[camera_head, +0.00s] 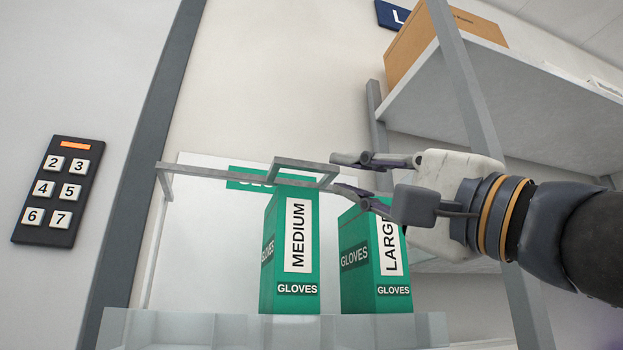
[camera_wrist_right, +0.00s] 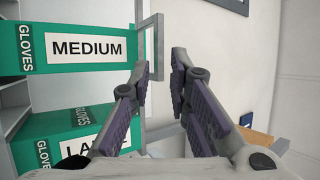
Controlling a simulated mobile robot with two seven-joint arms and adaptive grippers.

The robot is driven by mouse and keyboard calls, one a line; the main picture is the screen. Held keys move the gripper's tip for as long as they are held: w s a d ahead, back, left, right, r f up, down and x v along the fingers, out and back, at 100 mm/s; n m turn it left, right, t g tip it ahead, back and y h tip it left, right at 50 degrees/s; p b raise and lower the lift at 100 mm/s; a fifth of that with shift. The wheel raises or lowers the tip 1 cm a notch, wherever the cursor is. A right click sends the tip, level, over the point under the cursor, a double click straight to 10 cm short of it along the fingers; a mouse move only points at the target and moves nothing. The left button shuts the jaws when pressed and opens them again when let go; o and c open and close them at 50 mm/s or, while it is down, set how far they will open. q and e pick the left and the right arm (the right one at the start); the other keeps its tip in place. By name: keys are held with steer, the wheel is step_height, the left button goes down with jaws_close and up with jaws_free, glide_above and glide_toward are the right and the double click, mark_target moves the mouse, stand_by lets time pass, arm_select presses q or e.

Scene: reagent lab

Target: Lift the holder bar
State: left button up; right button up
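The holder bar (camera_head: 215,173) is a thin grey bar with a rectangular loop at its right end, above the glove boxes in the head view. It also shows in the right wrist view (camera_wrist_right: 160,42), just beyond the fingers. My right gripper (camera_head: 336,173) is open, coming in from the right, with its fingertips at the loop's right end. In the right wrist view the gripper (camera_wrist_right: 161,62) has a clear gap between its fingers. I cannot tell whether a finger touches the bar. My left gripper is not in view.
A green MEDIUM glove box (camera_head: 290,255) and a LARGE glove box (camera_head: 375,270) stand below the bar in a clear holder (camera_head: 200,330). A shelf (camera_head: 520,110) with a cardboard box (camera_head: 430,38) is at upper right. A numbered keypad (camera_head: 58,192) is on the left.

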mark_target(309, 167)
steer(key=p+x, duration=0.2)
steer(key=x, duration=0.7)
steer(key=shift+w+a+r, duration=0.15)
steer(key=shift+a, duration=0.1)
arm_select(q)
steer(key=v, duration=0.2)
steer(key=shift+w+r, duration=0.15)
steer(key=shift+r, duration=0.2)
arm_select(e)
steer(key=shift+c, duration=0.4)
jaws_close()
